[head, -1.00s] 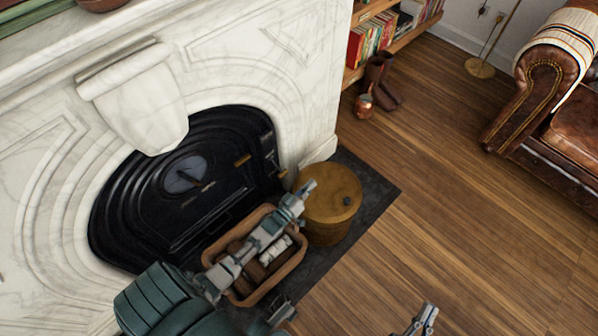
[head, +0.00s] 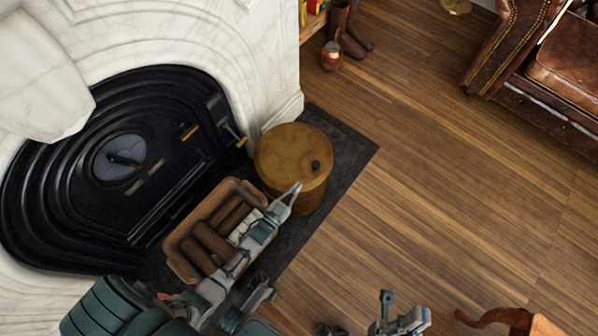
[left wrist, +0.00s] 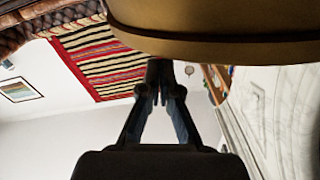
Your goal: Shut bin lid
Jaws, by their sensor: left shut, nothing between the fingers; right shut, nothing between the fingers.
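The bin is a brass-coloured drum (head: 296,196) on the dark hearth, with a round golden lid (head: 285,148) and a small dark knob (head: 315,166). The lid looks flat on top; I cannot tell whether it is fully seated. My left gripper (head: 295,188) is shut and empty at the near edge of the bin, overlapping its side in the head view. In the left wrist view, the shut fingers (left wrist: 153,82) point to just under a curved brass surface (left wrist: 215,35); contact is unclear. My right gripper (head: 400,318) is shut and empty at the bottom, away from the bin.
A wicker basket of logs (head: 174,243) stands left of the bin, under my left arm. The black fireplace (head: 75,190) is behind it. A copper jug (head: 331,57) and boots (head: 345,35) stand farther back. The wooden floor (head: 430,170) at right is clear.

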